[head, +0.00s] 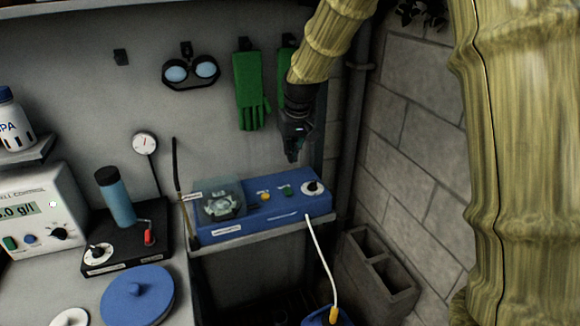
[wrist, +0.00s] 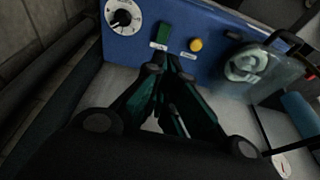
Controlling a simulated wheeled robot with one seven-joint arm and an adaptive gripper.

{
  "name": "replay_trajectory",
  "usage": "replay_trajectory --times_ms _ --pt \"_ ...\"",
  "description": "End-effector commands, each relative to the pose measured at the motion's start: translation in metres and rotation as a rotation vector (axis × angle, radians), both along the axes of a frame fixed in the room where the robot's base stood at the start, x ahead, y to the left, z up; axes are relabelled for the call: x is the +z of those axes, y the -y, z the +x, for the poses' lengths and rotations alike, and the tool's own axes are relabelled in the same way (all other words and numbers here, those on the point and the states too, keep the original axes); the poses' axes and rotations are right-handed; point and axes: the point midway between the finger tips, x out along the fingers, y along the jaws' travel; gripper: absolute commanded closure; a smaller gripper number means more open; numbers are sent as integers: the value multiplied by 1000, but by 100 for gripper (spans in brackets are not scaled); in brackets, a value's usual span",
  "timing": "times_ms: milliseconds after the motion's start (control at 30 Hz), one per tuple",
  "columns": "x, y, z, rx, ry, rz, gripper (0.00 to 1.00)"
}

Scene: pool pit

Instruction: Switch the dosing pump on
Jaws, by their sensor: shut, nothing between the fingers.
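The dosing pump is a blue box (head: 262,218) on a shelf against the wall, and its panel also fills the top of the wrist view (wrist: 222,22). It carries a clear-covered pump head (head: 220,203), a yellow lamp or button (head: 265,197), a green switch (head: 286,190) and a white dial with a black knob (head: 313,188). The wrist view shows the green switch (wrist: 165,34) just beyond my fingertips. My gripper (head: 293,157) is shut and empty, pointing down above the switch end in the head view. Whether the tips touch the panel cannot be told.
A white meter box (head: 35,212) and a black unit with a blue cylinder (head: 118,198) stand left. A thin dark rod (head: 178,180) rises beside the pump. Green gloves (head: 250,90) and goggles (head: 190,72) hang behind. A white tube (head: 320,248) hangs in front; a block wall closes the right.

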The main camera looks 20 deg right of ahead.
Motion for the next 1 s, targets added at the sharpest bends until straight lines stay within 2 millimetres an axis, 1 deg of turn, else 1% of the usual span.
replay_trajectory --times_ms 800,1000 --pt "-91 3 26 -1 -2 -1 100" --pt "-113 3 25 -1 -2 0 100"
